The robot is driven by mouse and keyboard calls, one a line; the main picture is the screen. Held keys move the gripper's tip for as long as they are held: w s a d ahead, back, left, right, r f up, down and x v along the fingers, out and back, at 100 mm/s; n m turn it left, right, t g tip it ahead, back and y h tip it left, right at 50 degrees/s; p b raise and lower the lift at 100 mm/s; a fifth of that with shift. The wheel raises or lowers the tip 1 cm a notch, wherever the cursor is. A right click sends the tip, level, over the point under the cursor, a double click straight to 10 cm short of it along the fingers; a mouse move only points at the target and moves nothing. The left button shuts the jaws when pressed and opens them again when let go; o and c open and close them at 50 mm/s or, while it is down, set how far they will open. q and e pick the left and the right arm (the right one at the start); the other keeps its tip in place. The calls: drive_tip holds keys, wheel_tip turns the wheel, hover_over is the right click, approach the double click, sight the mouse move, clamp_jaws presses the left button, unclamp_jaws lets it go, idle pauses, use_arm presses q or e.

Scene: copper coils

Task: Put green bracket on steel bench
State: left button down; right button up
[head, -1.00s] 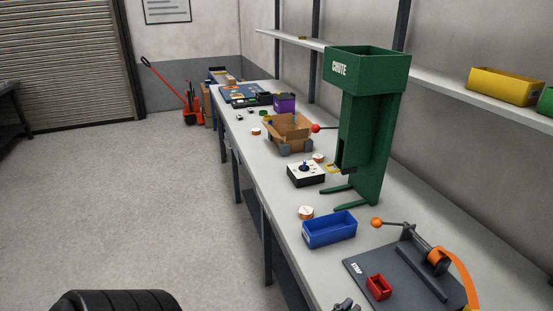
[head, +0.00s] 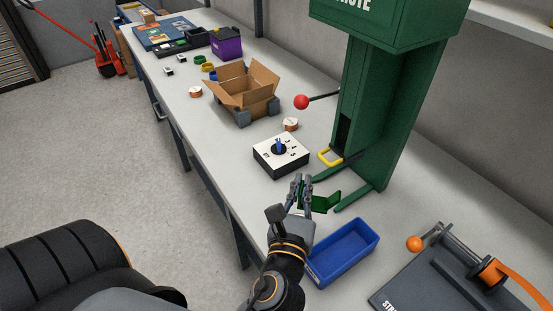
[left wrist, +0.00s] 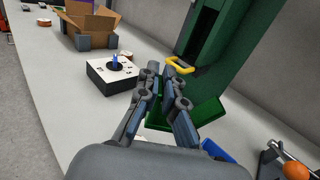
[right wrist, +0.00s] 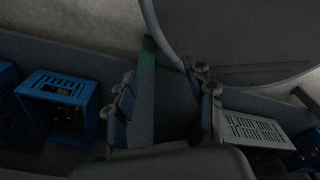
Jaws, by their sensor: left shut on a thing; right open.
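The green bracket (head: 322,202) is an angled green plate just in front of the green chute's foot. My left gripper (head: 300,182) is shut on it, over the near part of the long grey-topped bench (head: 225,150). In the left wrist view, the bracket (left wrist: 208,114) shows on both sides of the closed fingers (left wrist: 160,68), which hide its middle. I cannot tell whether the bracket touches the bench top. My right gripper (right wrist: 165,78) shows only in the right wrist view, open, with nothing seen held between its fingers.
The green chute (head: 390,120) stands right of the bracket, with a yellow piece (head: 329,157) at its mouth. A dial box (head: 281,155) is behind my left gripper, a blue bin (head: 343,252) nearer. A cardboard box (head: 240,95) and copper coil (head: 290,124) stand farther back.

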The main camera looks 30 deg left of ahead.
use_arm(q)
drive_tip(key=shift+w+a, duration=0.1)
drive_tip(key=shift+w, duration=0.25)
drive_tip(key=shift+y, duration=0.3)
drive_tip(key=w+a+f, duration=0.8)
drive_tip(key=shift+w+a+f+b, duration=0.15)
drive_tip(key=shift+a+f+b, duration=0.05)
drive_tip(key=shift+a+b, duration=0.2)
drive_tip(key=shift+w+a+f, duration=0.25)
drive_tip(key=shift+f, duration=0.15)
drive_tip(key=f, duration=0.1)
drive_tip(key=f+b, duration=0.2)
drive_tip(key=shift+w+a+f, duration=0.2)
drive_tip(key=shift+a+f, duration=0.05)
drive_tip(key=shift+f, duration=0.05)
drive_tip(key=shift+d, duration=0.1)
use_arm(e)
wheel_tip(320, 180, down, 3)
drive_tip(key=shift+s+f, duration=0.1)
drive_tip(key=shift+s, duration=0.05)
drive_tip(key=shift+d, duration=0.1)
